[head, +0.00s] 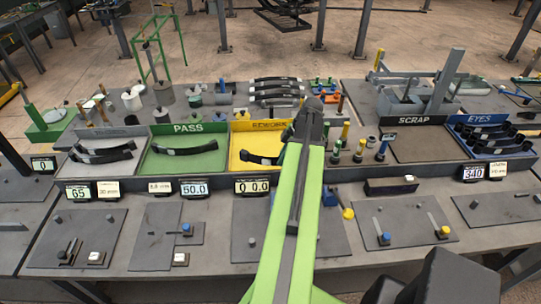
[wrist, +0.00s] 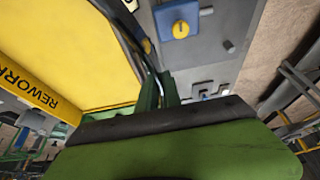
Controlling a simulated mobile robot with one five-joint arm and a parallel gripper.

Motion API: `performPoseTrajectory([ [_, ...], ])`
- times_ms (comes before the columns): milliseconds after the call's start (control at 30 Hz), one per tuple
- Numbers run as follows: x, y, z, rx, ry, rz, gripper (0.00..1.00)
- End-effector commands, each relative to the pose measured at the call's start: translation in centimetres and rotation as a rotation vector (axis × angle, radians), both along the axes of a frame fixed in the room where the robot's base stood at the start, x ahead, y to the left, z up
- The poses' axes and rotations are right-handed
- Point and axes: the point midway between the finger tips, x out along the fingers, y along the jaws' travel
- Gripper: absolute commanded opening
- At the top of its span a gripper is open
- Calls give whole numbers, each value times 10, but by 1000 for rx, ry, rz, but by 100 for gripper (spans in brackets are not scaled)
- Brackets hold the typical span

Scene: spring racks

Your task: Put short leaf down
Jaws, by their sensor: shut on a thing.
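A dark curved leaf (head: 262,158) shows in the head view at the yellow REWORK tray (head: 243,141), its right end hidden behind my green arm. In the wrist view the dark curved strip of the leaf (wrist: 123,32) runs along the edge of the yellow tray (wrist: 70,45) down to my gripper (wrist: 160,92). My gripper is shut on this leaf; its fingers are partly hidden behind the dark bar of my wrist. In the head view my arm covers the fingers. I cannot tell whether the leaf touches the tray floor.
The green PASS tray (head: 185,165) holds one dark leaf, and a grey tray (head: 75,168) left of it holds more. The SCRAP area (head: 415,148) and blue EYES rack (head: 460,143) stand at right. Dark leaves (head: 275,90) lie stacked behind REWORK. Small coloured posts crowd nearby.

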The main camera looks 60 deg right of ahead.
Motion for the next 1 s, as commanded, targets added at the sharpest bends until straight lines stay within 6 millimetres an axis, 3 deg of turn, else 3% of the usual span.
performPoseTrajectory([
  [100,23,-23,-25,0,-3,-1,0],
  [400,65,-64,-59,1,-2,-11,0],
  [700,71,-69,-62,0,-2,-13,0],
  [1000,71,-69,-104,0,-2,-13,0],
])
